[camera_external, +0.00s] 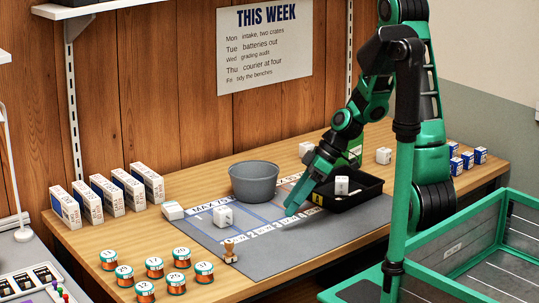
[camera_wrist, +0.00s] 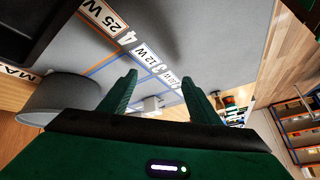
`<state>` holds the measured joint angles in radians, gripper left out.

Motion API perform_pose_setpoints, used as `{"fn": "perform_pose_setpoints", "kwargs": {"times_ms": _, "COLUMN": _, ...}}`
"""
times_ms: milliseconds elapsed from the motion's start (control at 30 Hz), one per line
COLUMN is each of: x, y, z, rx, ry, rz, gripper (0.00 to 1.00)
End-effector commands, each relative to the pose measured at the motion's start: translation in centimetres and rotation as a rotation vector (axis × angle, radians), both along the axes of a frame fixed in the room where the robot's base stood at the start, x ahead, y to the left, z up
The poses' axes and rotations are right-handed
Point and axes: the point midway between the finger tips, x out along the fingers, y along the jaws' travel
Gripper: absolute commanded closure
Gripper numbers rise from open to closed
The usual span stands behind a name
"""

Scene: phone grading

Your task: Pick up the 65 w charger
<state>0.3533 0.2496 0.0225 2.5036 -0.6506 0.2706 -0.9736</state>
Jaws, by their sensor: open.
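Several small white charger blocks show in the external view, and I cannot read which is the 65 W one. Another charger (camera_external: 172,210) sits by the mat's left edge. One more (camera_external: 341,186) is in the black tray (camera_external: 372,196), and others (camera_external: 383,155) lie behind it. My gripper (camera_external: 290,211) is open and empty over the mat, between the tray and the charger on the mat; its fingers show in the wrist view (camera_wrist: 160,84).
A grey bowl (camera_external: 254,182) stands at the mat's back edge. White boxes (camera_external: 104,193) line the left back. Blue-and-white boxes (camera_external: 467,160) sit far right.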

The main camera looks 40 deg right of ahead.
Motion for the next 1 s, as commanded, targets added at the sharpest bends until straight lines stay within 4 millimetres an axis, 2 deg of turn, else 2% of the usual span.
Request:
{"fn": "perform_pose_setpoints", "kwargs": {"times_ms": 100, "x": 1.9, "y": 3.3, "z": -0.8, "rx": 0.111, "ry": -0.102, "rz": 0.081, "gripper": 0.43}}
{"fn": "perform_pose_setpoints", "kwargs": {"times_ms": 300, "x": 5.1, "y": 7.7, "z": -0.5, "rx": 0.280, "ry": -0.298, "rz": 0.145, "gripper": 0.43}}
{"fn": "perform_pose_setpoints", "kwargs": {"times_ms": 400, "x": 6.4, "y": 8.9, "z": -0.1, "rx": 0.337, "ry": -0.375, "rz": 0.144, "gripper": 0.43}}
{"fn": "perform_pose_setpoints", "kwargs": {"times_ms": 600, "x": 7.7, "y": 10.0, "z": 0.5, "rx": 0.389, "ry": -0.456, "rz": 0.133, "gripper": 0.43}}
{"fn": "perform_pose_setpoints", "kwargs": {"times_ms": 1000, "x": 9.8, "y": 14.1, "z": -1.3, "rx": 0.393, "ry": -0.462, "rz": 0.135, "gripper": 0.43}}
